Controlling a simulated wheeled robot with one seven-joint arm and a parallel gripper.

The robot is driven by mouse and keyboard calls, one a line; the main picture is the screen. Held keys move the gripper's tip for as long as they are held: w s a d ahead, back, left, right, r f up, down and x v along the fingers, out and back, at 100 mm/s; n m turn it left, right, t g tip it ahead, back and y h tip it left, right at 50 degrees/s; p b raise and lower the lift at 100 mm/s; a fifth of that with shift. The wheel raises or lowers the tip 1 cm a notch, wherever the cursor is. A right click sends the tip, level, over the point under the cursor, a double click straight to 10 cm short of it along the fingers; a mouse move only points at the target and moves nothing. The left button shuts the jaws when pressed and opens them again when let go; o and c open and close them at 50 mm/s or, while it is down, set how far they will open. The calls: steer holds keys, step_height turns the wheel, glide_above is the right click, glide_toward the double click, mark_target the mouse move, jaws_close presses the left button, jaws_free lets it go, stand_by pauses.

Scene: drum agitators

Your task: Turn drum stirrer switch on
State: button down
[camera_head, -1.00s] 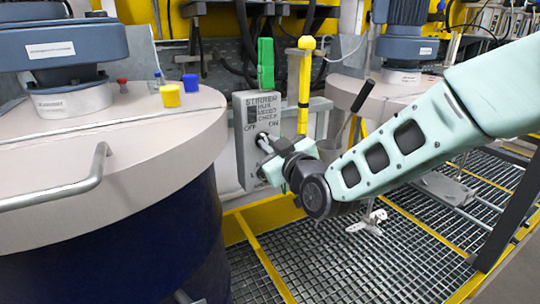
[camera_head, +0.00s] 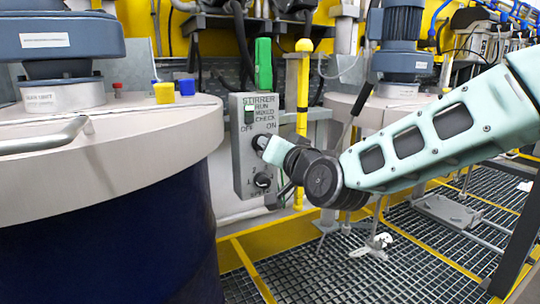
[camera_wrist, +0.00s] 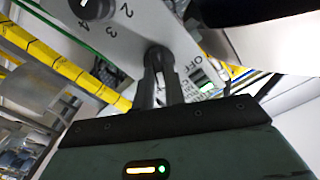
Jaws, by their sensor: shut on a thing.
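The grey stirrer control box (camera_head: 240,182) stands beside the drum in the head view, with OFF and ON marked on its front. Its upper black switch (camera_head: 260,142) sits below those words and is partly covered by my gripper (camera_head: 266,148). In the wrist view, my fingers (camera_wrist: 158,82) are closed around the dark switch knob (camera_wrist: 158,56), near the word OFF. Which way the knob points is hard to tell. A lower black knob (camera_head: 262,181) is free; it also shows in the wrist view (camera_wrist: 95,8) beside numbers.
A large dark blue drum (camera_head: 120,240) with a pale lid fills the left. A green part (camera_head: 264,63) stands above the box, next to a yellow post (camera_head: 303,90). Metal grating (camera_head: 430,235) with yellow edging covers the floor at right.

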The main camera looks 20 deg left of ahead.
steer(key=shift+f+m+b, duration=0.15)
steer(key=shift+m+b, duration=0.35)
steer(key=shift+m, duration=0.6)
steer(key=c, duration=1.5)
jaws_free()
steer(key=shift+o, duration=0.2)
steer(key=shift+d, duration=0.1)
steer(key=v, duration=1.7)
steer(key=shift+b, duration=0.35)
steer(key=shift+s+d, duration=0.1)
steer(key=shift+d, duration=0.05)
